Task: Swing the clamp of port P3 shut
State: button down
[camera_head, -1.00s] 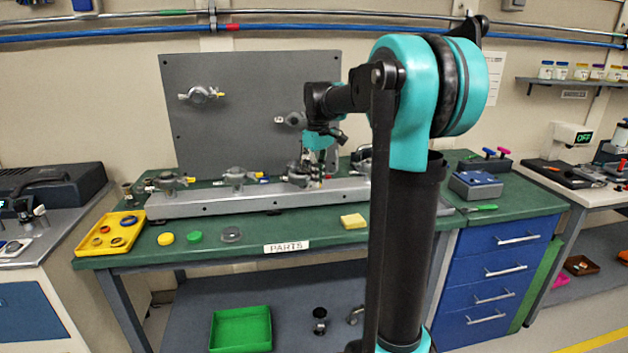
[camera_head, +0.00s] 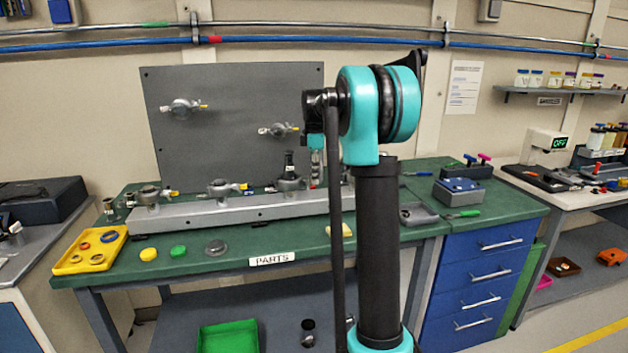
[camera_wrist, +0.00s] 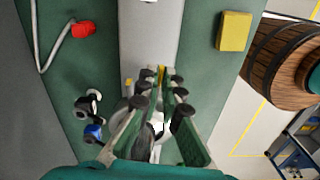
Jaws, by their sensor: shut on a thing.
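A row of ring clamps sits on ports along the grey rail (camera_head: 250,206). The third from the left (camera_head: 290,183), probably P3, has a black upright piece on it; no port label is readable. My gripper (camera_head: 316,178) is just to its right, pointing down, partly hidden by my arm. In the wrist view my gripper (camera_wrist: 162,80) is closed on a narrow yellow piece (camera_wrist: 162,73), which looks like the clamp's handle. The fingers hide most of the clamp. Whether the clamp is open or shut cannot be told.
Two more clamped ports (camera_head: 150,193) and (camera_head: 221,188) stand left on the rail. A grey panel (camera_head: 230,110) stands behind. A yellow tray (camera_head: 90,250) and loose caps lie in front. The yellow sponge (camera_wrist: 234,32) lies beside the rail.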

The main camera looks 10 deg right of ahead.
jog(key=shift+w+n, duration=0.7)
jog(key=shift+w, duration=0.2)
jog(key=c, duration=1.7)
grip_release()
notch_tip(320, 180, up, 12)
